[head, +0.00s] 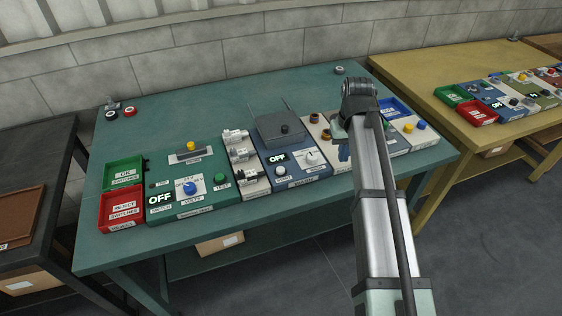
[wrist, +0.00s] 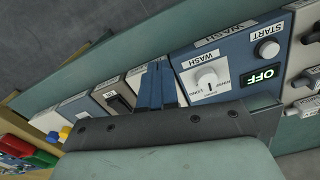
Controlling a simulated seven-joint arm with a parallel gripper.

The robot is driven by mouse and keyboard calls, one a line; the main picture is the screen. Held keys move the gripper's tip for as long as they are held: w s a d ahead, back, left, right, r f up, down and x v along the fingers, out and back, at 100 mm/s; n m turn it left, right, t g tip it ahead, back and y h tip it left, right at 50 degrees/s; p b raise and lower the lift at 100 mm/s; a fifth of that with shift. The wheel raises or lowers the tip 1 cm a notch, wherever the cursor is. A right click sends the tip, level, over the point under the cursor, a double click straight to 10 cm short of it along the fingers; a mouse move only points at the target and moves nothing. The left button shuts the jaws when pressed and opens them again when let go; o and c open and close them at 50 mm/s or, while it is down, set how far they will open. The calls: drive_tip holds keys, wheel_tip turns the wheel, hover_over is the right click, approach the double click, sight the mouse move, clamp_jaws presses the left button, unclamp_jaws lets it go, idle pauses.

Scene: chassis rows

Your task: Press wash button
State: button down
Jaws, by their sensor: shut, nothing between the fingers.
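The blue wash panel (head: 295,172) sits mid-table in the head view. It carries a white START button (head: 280,171), a lit OFF display (head: 277,158) and a white knob (head: 311,158). In the wrist view the START button (wrist: 268,48), the OFF display (wrist: 262,77) and the knob (wrist: 206,79), labelled WASH and LONG, all show. My gripper (head: 343,154) is shut and empty, to the right of the wash panel in the head view. Its blue fingers also show together in the wrist view (wrist: 158,84), beside the knob. Contact with any surface cannot be told.
A grey lidded box (head: 280,127) stands at the panel's back. Metal connectors (head: 238,145) stand left of it, then a green switch panel (head: 195,205) and green and red bins (head: 122,212). My arm partly hides panels at right. The teal table's (head: 200,102) back is mostly clear.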

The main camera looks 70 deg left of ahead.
sight(281, 169)
drive_tip(key=s+a+r+n, duration=0.1)
drive_tip(key=s+a+r, duration=0.3)
drive_tip(key=s, duration=0.4)
drive_tip(key=s+a+r+n, duration=0.2)
drive_tip(key=s+a+r, duration=0.1)
drive_tip(key=s, duration=0.5)
drive_tip(key=shift+s+a+r, duration=0.2)
drive_tip(key=shift+a+r, duration=0.2)
drive_tip(key=shift+r, duration=0.4)
drive_tip(key=shift+f, duration=0.15)
wheel_tip(281, 169, down, 14)
drive_tip(key=shift+r, duration=0.15)
